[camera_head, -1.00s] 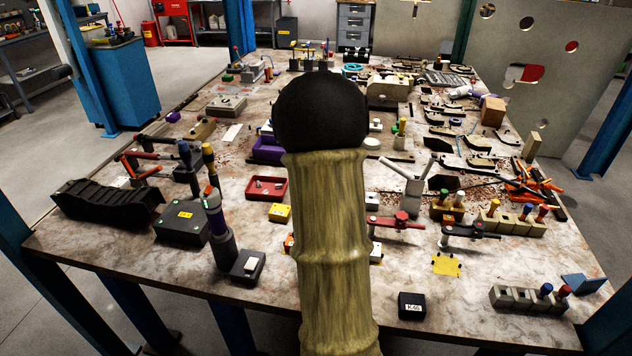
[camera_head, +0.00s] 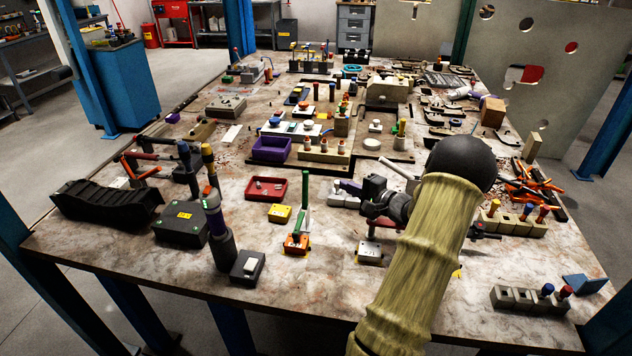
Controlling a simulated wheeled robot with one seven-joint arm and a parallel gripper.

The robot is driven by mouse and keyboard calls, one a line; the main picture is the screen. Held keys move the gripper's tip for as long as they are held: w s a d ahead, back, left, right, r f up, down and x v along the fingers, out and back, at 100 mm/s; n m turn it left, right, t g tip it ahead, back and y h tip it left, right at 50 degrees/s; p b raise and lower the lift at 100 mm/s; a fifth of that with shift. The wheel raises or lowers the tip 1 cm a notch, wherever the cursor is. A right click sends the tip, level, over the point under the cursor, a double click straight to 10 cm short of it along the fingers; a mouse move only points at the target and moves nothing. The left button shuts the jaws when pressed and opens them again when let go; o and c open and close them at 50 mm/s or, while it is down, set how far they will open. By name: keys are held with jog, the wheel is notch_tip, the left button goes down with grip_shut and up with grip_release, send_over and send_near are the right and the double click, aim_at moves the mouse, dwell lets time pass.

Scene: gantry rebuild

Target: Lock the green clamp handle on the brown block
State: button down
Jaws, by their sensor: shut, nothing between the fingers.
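A clamp with a slim green handle (camera_head: 305,190) stands left of my arm, near the front middle of the table. The handle is upright. Its orange-red foot (camera_head: 296,243) sits on a low base; I cannot make out the base's brown colour clearly. My gripper (camera_head: 346,190) is to the right of the green handle, pointing left, apart from it. Its fingers are small and partly lost against pale parts behind them, but it is shut and empty. My arm hides what lies behind it on the right.
A red tray (camera_head: 266,190) and a yellow box (camera_head: 279,213) stand left of the green handle. A white-topped block (camera_head: 370,252) with a red clamp part sits below my wrist, partly hidden. A purple bin (camera_head: 271,149) is farther back. Bare tabletop lies in front.

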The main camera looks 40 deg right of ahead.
aim_at(305, 191)
jog(key=shift+w, duration=0.1)
jog(key=w+a+p, duration=0.1)
jog(key=w+a, duration=0.4)
jog(key=w, duration=0.3)
dwell(0.8)
jog(key=shift+s+f, duration=0.1)
jog(key=shift+s, duration=0.05)
